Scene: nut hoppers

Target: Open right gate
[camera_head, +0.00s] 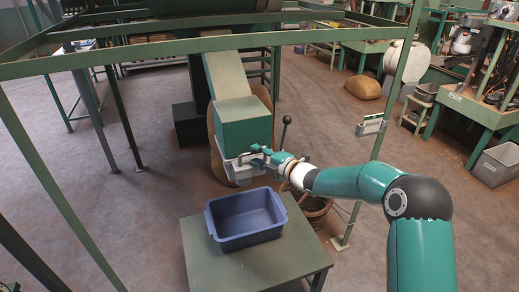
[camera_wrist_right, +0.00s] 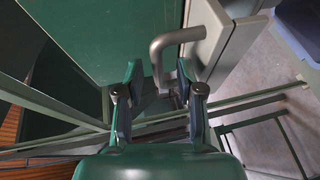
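The green hopper box (camera_head: 244,122) hangs at the end of a chute in the head view, with a light grey gate (camera_head: 240,172) at its lower end. My right gripper (camera_head: 258,157) is at the front of this gate. In the right wrist view, the gate (camera_wrist_right: 219,38) carries a bent grey handle (camera_wrist_right: 172,40). My right gripper's fingers (camera_wrist_right: 165,88) are spread apart, with the handle's end between or just beyond their tips. I cannot tell whether they touch it. My left gripper is not in view.
A blue bin (camera_head: 245,220) stands on a green table (camera_head: 270,264) below the hopper. A lever with a black knob (camera_head: 286,119) rises beside the hopper.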

